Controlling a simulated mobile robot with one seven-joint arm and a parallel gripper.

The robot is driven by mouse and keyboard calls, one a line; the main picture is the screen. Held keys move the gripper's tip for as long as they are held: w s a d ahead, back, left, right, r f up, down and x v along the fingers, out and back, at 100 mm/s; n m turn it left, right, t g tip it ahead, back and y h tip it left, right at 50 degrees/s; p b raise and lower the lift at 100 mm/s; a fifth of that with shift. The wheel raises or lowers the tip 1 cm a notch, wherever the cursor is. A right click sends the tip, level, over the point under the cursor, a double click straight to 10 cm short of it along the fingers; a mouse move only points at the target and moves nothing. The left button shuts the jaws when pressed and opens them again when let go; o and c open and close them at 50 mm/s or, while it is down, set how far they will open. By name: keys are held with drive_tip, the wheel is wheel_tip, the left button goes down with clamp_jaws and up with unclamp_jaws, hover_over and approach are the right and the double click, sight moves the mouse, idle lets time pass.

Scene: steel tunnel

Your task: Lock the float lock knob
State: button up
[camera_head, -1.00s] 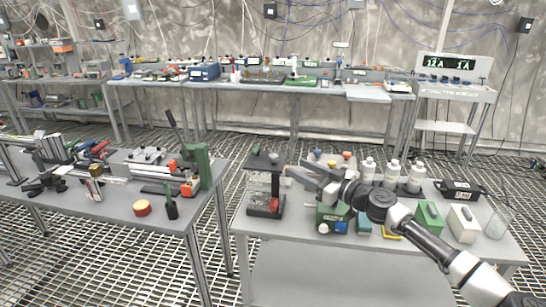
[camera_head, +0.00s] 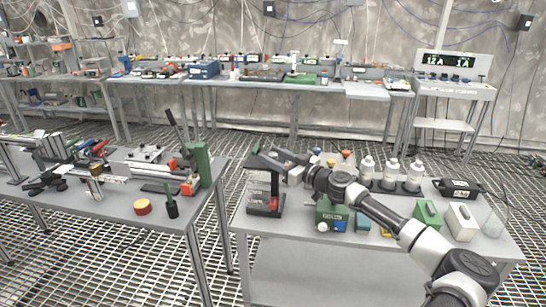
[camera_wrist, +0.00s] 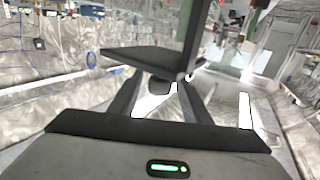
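My gripper (camera_head: 280,158) is at the top right of this stand in the head view. In the wrist view the dark plate (camera_wrist: 150,56) spans the far side of my gripper (camera_wrist: 161,84). The fingers stand apart, with a dark rounded knob (camera_wrist: 159,88) showing between them. I cannot tell whether they touch it or whether it is the float lock knob. The arm hides part of the stand's top.
White bottles (camera_head: 391,174) stand behind my arm. A green box (camera_head: 331,214) with a round white knob and a yellow block (camera_head: 386,231) sit in front of it. A left table (camera_head: 120,207) holds a green press (camera_head: 197,165), across a gap from this table.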

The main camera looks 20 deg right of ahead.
drive_tip(key=c, duration=0.9)
drive_tip(key=shift+m+h, duration=0.3)
drive_tip(key=shift+h, duration=0.2)
drive_tip(key=shift+a+m+t+h+b, duration=0.1)
drive_tip(key=shift+m+t+h+b, duration=0.4)
drive_tip(key=shift+m+h, duration=0.95)
drive_tip(key=shift+a+m+t+h+b, duration=0.1)
drive_tip(key=shift+m+t+h+b, duration=0.45)
drive_tip(key=shift+h, duration=1.5)
drive_tip(key=m+g+h+b, duration=0.1)
drive_tip(key=m+h+b, duration=0.2)
drive_tip(key=h, duration=0.1)
drive_tip(key=m+g+h+b, duration=0.1)
drive_tip(key=m+h+b, duration=0.1)
drive_tip(key=h+b, duration=0.1)
drive_tip(key=shift+w+m+g+h+b, duration=0.1)
drive_tip(key=shift+m+g+h+b, duration=0.2)
drive_tip(key=shift+m+g+h, duration=0.1)
drive_tip(key=m+g+h, duration=0.4)
drive_tip(key=h, duration=0.1)
drive_tip(key=shift+r, duration=0.1)
drive_tip(key=m+g+h+p, duration=0.1)
drive_tip(key=m+g+h, duration=0.2)
drive_tip(key=m+g, duration=0.1)
drive_tip(key=shift+d+g+p, duration=0.15)
drive_tip(key=shift+g+p, duration=0.15)
drive_tip(key=shift+g, duration=0.15)
drive_tip(key=shift+f+m+g+h, duration=0.3)
drive_tip(key=shift+g, duration=0.2)
